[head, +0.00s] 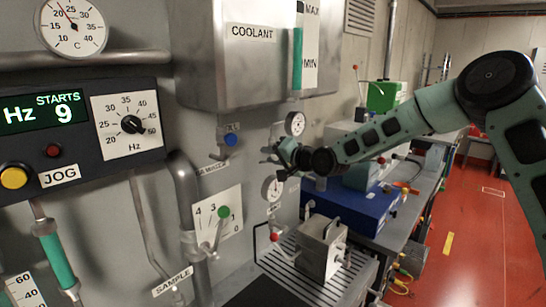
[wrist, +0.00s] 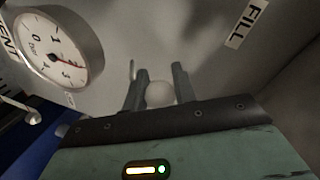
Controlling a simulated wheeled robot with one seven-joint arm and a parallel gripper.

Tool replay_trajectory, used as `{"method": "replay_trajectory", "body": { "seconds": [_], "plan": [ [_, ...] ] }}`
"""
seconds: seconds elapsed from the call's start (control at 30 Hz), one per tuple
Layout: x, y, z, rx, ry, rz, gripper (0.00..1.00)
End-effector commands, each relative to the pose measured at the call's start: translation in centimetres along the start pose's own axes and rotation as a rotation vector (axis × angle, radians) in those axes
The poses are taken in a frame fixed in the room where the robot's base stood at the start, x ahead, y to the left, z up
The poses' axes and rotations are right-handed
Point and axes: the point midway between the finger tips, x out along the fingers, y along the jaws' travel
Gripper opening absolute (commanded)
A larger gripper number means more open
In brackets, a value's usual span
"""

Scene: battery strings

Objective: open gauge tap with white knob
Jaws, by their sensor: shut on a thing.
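In the wrist view, a round white knob (wrist: 160,93) sits between the two fingers of my gripper (wrist: 158,86), which is shut on it. A round gauge (wrist: 54,47) with a red needle is close by at the upper left. In the head view, my gripper (head: 272,153) reaches left to the machine's wall, just below a small round gauge (head: 295,124). The knob is hidden behind the fingers there, and I cannot make out the tap's handle angle.
A blue-knobbed tap (head: 231,140) is left of my gripper. A second gauge (head: 271,188) and a red-knobbed tap (head: 275,237) are below. The coolant tank (head: 240,60) hangs above. A metal block (head: 322,247) stands on a slotted tray. Red floor is open at right.

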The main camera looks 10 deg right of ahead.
Motion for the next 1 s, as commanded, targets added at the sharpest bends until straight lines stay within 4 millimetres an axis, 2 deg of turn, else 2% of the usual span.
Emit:
{"method": "replay_trajectory", "body": {
  "seconds": [0.2, 0.43, 1.0],
  "plan": [
    [-0.2, -0.7, -0.3, 0.158, -0.029, -0.006, 0.04],
    [-0.2, -1.2, -0.4, 0.266, -0.049, -0.011, 0.04],
    [-0.3, -1.4, -0.6, 0.319, -0.059, -0.014, 0.04]
  ]
}}
